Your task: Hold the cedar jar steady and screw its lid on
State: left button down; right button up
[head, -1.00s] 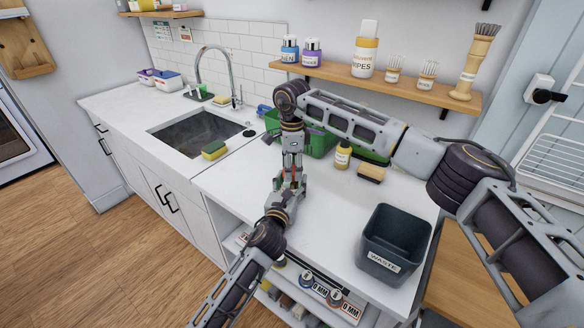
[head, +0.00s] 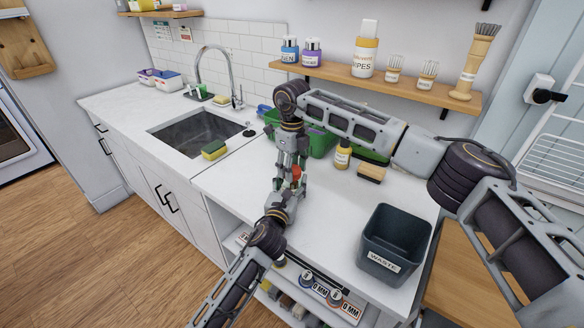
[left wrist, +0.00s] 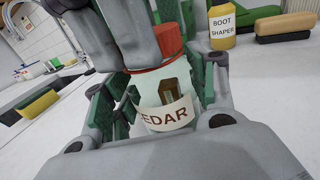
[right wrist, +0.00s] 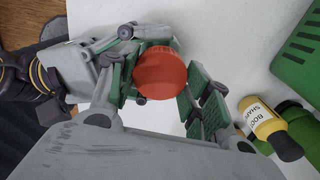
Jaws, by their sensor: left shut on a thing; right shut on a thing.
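The cedar jar (left wrist: 165,110) is a clear jar whose label reads "EDAR" in the left wrist view. It stands between the green-padded fingers of my left gripper (left wrist: 165,118), which is shut on it. The red lid (left wrist: 155,52) sits at the jar's mouth; I cannot tell how far it is threaded. My right gripper (head: 292,168) comes down from above, shut on the lid. In the right wrist view the round red lid top (right wrist: 160,72) shows between the fingers. In the head view the grippers mostly hide the jar.
A yellow boot shaper bottle (head: 343,154) and a brush (head: 371,174) stand just right of the grippers. A green bin (head: 320,145) is behind. A dark waste bin (head: 393,245) is at the counter's right front. The sink (head: 195,130) is left, with a sponge (head: 214,150) on its edge.

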jog(key=shift+m, duration=1)
jog(key=o, duration=1.1)
jog(key=shift+r, duration=0.1)
jog(key=shift+r, duration=2.15)
jog(key=shift+r, duration=0.1)
jog(key=r, duration=0.3)
jog(key=shift+w+a+r, duration=0.1)
jog(key=shift+w+r, duration=0.05)
jog(key=shift+w, duration=0.2)
jog(key=n, duration=0.6)
jog(key=shift+s+n, duration=0.3)
jog(key=shift+n, duration=0.1)
